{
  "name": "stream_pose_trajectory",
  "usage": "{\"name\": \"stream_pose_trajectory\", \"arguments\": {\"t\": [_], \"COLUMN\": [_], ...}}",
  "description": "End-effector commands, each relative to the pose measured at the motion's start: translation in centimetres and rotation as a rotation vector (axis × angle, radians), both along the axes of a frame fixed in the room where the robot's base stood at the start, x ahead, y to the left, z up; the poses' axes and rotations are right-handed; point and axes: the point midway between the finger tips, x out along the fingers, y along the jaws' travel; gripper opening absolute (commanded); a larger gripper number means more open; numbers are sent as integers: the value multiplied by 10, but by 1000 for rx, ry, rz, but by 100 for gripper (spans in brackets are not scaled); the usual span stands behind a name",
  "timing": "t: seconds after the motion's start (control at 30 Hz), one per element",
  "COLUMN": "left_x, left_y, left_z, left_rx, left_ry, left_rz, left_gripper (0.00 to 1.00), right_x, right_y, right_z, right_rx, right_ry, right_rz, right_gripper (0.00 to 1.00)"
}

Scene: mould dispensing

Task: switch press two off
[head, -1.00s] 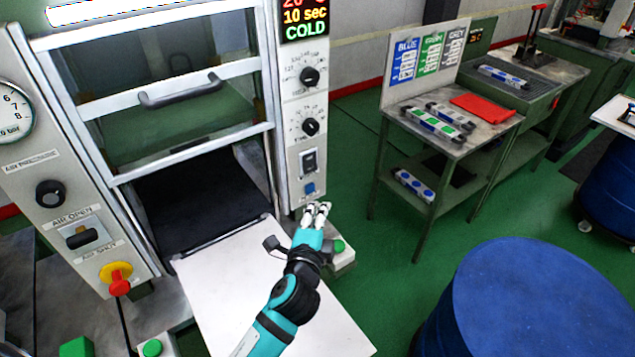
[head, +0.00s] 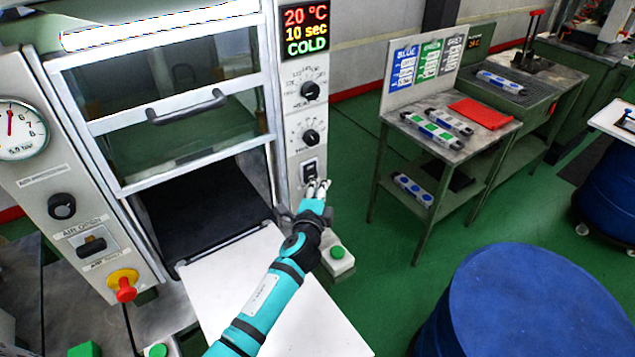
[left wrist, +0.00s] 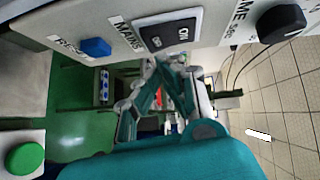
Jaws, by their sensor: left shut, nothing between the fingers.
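The press (head: 280,150) stands at the left with its display (head: 305,30) lit, reading 20 °C, 10 sec and COLD. Its black mains rocker switch (head: 309,169) sits low on the right-hand panel. In the left wrist view the switch (left wrist: 168,34) is labelled MAINS, with ON and OFF on the rocker. My left gripper (head: 318,187) is shut and empty, its fingertips right by the switch's lower part. In the left wrist view the fingertips (left wrist: 163,66) are just below the switch; I cannot tell whether they touch it. My right gripper is not in view.
A blue reset button (left wrist: 96,47) sits beside the switch and a black knob (left wrist: 281,23) on its other side. A green button box (head: 338,258) is below. A white board (head: 240,283) extends from the press. A blue drum (head: 530,300) stands at the right.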

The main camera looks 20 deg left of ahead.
Motion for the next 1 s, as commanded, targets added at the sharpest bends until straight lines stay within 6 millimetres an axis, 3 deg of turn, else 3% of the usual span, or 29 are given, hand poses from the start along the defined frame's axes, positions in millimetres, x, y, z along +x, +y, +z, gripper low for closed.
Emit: {"name": "stream_pose_trajectory", "arguments": {"t": [0.2, 0.53, 0.77, 0.83, 1.0], "left_x": [8, 8, 12, 12, 12], "left_y": [10, 10, 15, 15, 15], "left_z": [-1, -3, -15, -5, -5], "left_rx": [0, 1, 56, 60, 59], "left_ry": [-1, -2, -46, -48, -47], "left_rz": [0, 0, 0, 0, 0], "left_gripper": [0, 0, 0, 0, 0], "right_x": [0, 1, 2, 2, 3], "right_y": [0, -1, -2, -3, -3], "right_z": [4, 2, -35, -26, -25], "right_rx": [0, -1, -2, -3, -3], "right_ry": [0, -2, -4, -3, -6], "right_rz": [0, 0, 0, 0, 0], "right_gripper": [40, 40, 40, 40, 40]}}
